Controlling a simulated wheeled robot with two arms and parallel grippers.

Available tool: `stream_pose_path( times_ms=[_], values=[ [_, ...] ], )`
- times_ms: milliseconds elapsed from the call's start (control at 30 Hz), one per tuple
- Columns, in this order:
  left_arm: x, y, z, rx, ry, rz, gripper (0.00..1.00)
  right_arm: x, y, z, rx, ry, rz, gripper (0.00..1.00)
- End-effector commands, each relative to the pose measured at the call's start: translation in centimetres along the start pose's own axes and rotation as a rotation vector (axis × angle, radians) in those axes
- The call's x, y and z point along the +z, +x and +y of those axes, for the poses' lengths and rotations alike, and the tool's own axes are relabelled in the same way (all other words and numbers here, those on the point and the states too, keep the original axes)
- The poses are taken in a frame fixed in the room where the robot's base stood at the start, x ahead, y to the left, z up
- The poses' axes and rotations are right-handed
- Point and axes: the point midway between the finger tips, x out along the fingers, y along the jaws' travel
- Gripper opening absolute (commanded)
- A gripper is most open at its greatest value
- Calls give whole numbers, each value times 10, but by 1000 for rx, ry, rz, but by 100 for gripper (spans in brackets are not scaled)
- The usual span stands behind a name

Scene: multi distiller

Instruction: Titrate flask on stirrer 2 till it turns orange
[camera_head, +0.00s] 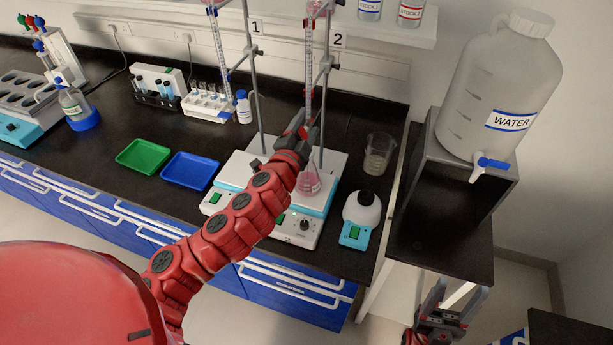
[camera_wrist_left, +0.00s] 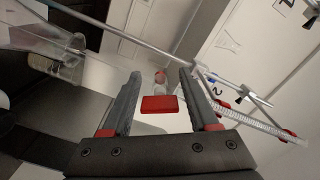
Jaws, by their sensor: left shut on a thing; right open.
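The flask (camera_head: 308,183) with pink liquid stands on stirrer 2 (camera_head: 300,232), under burette 2 (camera_head: 309,75). My left gripper (camera_head: 305,125) is at the lower end of burette 2, just above the flask. In the left wrist view its fingers (camera_wrist_left: 160,92) stand on either side of a small red block (camera_wrist_left: 159,104), which looks like the stopcock handle; the gripper is shut on it. The graduated burette tube (camera_wrist_left: 255,123) runs off to the right there. My arm hides part of stirrer 2. My right gripper (camera_head: 448,302) is open and empty at the lower right.
A beaker (camera_head: 379,153) and a white-topped device (camera_head: 360,215) stand right of stirrer 2. A water tank (camera_head: 497,85) stands on a raised box at right. Green (camera_head: 143,156) and blue (camera_head: 190,171) trays lie left. Burette 1 (camera_head: 219,40) stands beside burette 2.

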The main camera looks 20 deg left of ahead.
Motion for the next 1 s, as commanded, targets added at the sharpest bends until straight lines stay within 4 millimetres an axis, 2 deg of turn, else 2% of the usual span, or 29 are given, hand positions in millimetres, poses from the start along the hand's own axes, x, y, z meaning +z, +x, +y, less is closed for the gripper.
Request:
stream_pose_path(
  times_ms=[33,433,533,700,800,1000],
  values=[
    [-2,0,-3,-12,213,4,10,0,0,0,0,0,0,63],
    [-2,0,-3,-12,213,4,10,0,0,0,0,0,0,63],
    [-2,0,-3,-12,172,4,10,0,0,0,0,0,0,63],
    [-2,0,-4,-13,-14,5,10,0,1,0,0,0,0,63],
    [-2,0,-3,-12,-82,6,5,0,1,0,0,0,0,63],
    [-3,0,-1,-8,-101,8,2,0,0,0,0,0,0,63]
  ],
)
